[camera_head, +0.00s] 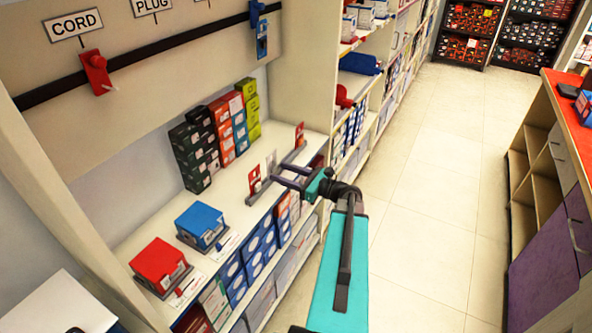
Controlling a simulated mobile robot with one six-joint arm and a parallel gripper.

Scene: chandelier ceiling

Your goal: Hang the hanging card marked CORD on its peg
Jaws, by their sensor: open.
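A white sign reading CORD (75,24) is on the upper left board, with a red peg block (95,72) below it on a black rail. Its small pale prong bears no card. Several small cards stand in a low grey rack on the white shelf: a red and white one (254,178), a pale one (271,161) and a red one (299,133). Their print is too small to read, so I cannot tell which is marked CORD. My gripper (276,174) is open, its fingers just right of the front card; contact cannot be told.
A PLUG sign (152,5) and a blue peg with a blue card (262,40) are further right. Stacked boxes (195,150) stand behind the rack. A red box (159,261) and a blue box (200,222) sit nearer on the shelf. The aisle floor (430,180) is clear.

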